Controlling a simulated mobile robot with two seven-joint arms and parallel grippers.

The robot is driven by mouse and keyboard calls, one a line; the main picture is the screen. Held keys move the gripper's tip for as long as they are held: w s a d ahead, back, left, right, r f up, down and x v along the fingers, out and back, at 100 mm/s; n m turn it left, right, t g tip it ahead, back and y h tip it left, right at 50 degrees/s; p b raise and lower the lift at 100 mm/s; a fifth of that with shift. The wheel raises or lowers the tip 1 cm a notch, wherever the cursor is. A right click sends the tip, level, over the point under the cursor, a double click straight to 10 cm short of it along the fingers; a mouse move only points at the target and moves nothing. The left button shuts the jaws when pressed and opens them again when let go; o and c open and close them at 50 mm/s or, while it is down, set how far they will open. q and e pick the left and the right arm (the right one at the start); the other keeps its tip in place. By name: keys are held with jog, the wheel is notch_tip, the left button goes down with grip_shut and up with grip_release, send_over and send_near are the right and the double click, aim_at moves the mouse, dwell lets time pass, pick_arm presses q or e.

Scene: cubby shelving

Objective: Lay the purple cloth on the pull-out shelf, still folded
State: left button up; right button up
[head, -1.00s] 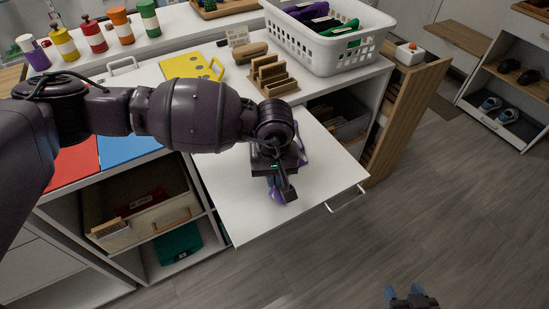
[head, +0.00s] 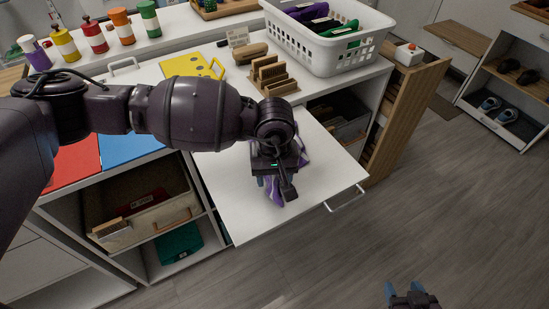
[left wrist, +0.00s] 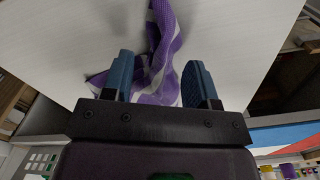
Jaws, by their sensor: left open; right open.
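The purple cloth with white stripes (left wrist: 165,70) lies on the white pull-out shelf (left wrist: 70,40), crumpled between and beyond my left fingers in the left wrist view. In the head view the cloth (head: 303,155) shows only at the edges of my left gripper, which hides most of it. My left gripper (left wrist: 160,80) is open, with blue fingers on either side of the cloth; in the head view it (head: 274,183) is low over the middle of the shelf (head: 240,205). My right gripper (head: 408,292) is open and empty over the floor at the bottom right.
A white laundry basket (head: 325,45) with folded cloths stands on the counter behind the shelf. A wooden rack (head: 270,75) and a yellow board (head: 190,66) are beside it. The shelf's front left and right parts are clear.

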pick_arm(q)
jog(key=s+r+p, duration=0.3)
jog(key=r+p, duration=0.2)
jog(key=r, duration=0.4)
jog(key=shift+s+r, duration=0.25)
jog(key=shift+s, duration=0.15)
jog(key=shift+d+f, duration=0.1)
jog(key=shift+f, duration=0.05)
jog(key=shift+c, duration=1.3)
jog(key=shift+w+d+f, duration=0.1)
jog(key=shift+w+d, duration=0.05)
jog(key=shift+w, duration=0.35)
jog(key=c, duration=0.5)
jog(key=w+d+f, duration=0.1)
jog(key=w, duration=0.4)
jog(key=w+d+f, duration=0.1)
jog(key=w+d, duration=0.1)
jog(key=w, duration=0.4)
jog(key=w+d+f, duration=0.1)
jog(key=w, duration=0.4)
jog(key=shift+w+d+f, duration=0.1)
jog(key=shift+w+d, duration=0.1)
jog(key=shift+w, duration=0.1)
grip_shut()
jog(key=shift+s+f, duration=0.1)
jog(key=shift+f, duration=1.3)
pick_arm(e)
notch_tip(320, 180, up, 8)
jog(key=w+t, duration=0.1)
jog(key=w, duration=0.1)
